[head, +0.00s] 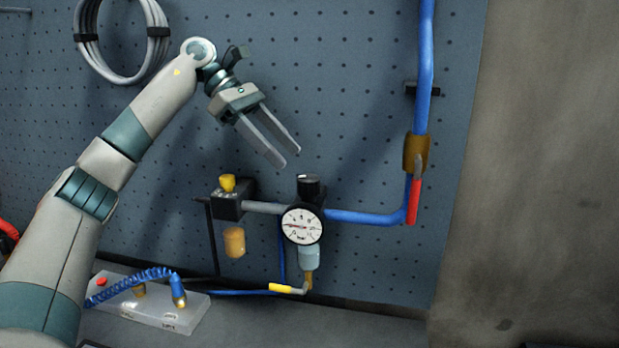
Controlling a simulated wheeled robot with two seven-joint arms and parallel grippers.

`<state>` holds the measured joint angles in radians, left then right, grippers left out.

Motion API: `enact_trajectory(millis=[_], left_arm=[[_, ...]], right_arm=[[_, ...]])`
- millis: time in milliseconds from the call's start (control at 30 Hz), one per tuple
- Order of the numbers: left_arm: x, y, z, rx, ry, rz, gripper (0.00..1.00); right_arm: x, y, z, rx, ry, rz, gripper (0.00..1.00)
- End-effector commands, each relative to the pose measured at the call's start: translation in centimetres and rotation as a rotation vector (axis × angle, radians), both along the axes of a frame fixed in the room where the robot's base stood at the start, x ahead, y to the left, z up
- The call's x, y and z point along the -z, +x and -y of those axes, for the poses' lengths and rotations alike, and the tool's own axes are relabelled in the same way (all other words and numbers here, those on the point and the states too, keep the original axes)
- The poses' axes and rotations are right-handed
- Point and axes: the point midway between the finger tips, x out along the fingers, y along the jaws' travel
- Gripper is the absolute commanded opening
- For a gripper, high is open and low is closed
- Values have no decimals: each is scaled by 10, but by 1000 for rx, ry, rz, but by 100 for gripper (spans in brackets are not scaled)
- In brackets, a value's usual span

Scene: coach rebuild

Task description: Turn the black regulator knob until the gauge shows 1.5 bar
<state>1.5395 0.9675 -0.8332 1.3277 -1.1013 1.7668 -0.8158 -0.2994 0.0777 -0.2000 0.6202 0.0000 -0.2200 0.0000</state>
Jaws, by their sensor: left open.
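The black regulator knob (308,187) sits on top of the regulator, just above the round white gauge (302,226). The gauge has a dark rim and a red needle that lies roughly level; its numbers are too small to read. My left gripper (291,159) is open and empty. Its two fingers point down and to the right, a little above and left of the knob, apart from it in the picture. My right gripper is not in view.
A blue pipe (365,218) runs right from the regulator to a valve with a red handle (414,200). Left are a yellow-topped block (229,206) and a brass cylinder (235,242). A yellow-handled drain (287,288) hangs below. The pegboard (350,90) above is mostly clear.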

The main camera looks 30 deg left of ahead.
Motion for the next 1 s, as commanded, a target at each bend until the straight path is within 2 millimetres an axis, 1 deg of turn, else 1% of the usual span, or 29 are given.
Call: enact_trajectory(millis=[33, 300, 500, 700, 967, 1000], left_arm=[[5, 1, 6, 0, 1, -3, 53], [36, 7, 37, 1, 1, -2, 53], [54, 11, 53, 0, 1, -2, 53], [61, 12, 60, -1, -1, 1, 53], [62, 13, 61, -1, -1, 1, 53], [62, 13, 61, -1, -1, 1, 46]], right_arm=[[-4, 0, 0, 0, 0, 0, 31], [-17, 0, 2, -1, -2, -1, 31], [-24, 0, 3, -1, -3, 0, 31], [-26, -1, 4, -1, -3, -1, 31], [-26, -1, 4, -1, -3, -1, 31], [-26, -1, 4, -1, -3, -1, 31]])
